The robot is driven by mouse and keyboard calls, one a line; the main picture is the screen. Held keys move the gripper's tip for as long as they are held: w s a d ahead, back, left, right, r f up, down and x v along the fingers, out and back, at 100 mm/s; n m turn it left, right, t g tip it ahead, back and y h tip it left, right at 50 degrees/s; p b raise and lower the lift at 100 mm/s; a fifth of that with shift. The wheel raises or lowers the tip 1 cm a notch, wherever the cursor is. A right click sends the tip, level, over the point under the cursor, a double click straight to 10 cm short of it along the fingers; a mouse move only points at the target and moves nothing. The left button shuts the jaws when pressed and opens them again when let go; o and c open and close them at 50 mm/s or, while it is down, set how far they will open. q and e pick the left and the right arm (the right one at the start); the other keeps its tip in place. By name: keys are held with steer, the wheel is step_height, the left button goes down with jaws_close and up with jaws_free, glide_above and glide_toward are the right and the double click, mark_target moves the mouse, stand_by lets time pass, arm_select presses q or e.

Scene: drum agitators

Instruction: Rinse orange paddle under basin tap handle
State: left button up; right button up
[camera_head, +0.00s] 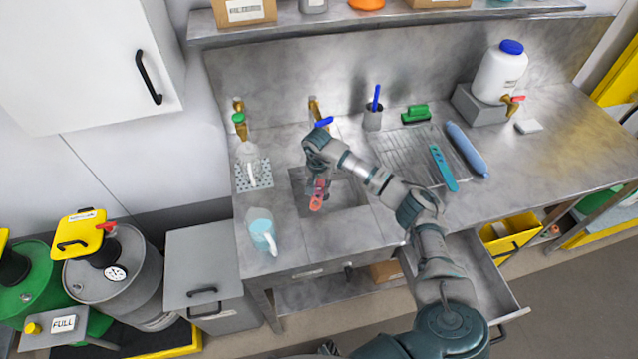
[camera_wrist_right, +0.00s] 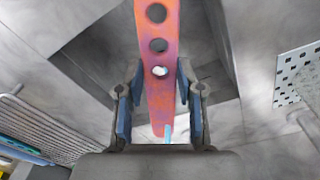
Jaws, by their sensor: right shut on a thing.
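The orange paddle (camera_head: 317,201), flat with a row of round holes, hangs over the sunken basin (camera_head: 348,194) in the steel counter. My right gripper (camera_head: 319,181) is shut on it. In the right wrist view the paddle (camera_wrist_right: 158,25) runs between the blue-padded fingers of the gripper (camera_wrist_right: 160,85), with purple patches on its orange face. A small light-blue streak shows near its lower end; I cannot tell what it is. The brass basin tap (camera_head: 315,107) with its blue handle (camera_head: 323,122) stands behind the basin, partly hidden by my right wrist. My left gripper is not in view.
A ribbed drainboard (camera_head: 400,150) with a teal paddle (camera_head: 443,167) lies right. An open drawer (camera_head: 485,285) juts out below.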

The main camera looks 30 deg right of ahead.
steer(key=shift+a, duration=0.45)
steer(key=shift+d, duration=0.15)
steer(key=shift+d+b, duration=0.3)
steer(key=shift+d, duration=0.2)
steer(key=shift+s, duration=0.1)
steer(key=shift+s+a+p, duration=0.2)
steer(key=shift+s+p, duration=1.6)
steer(key=shift+s, duration=2.1)
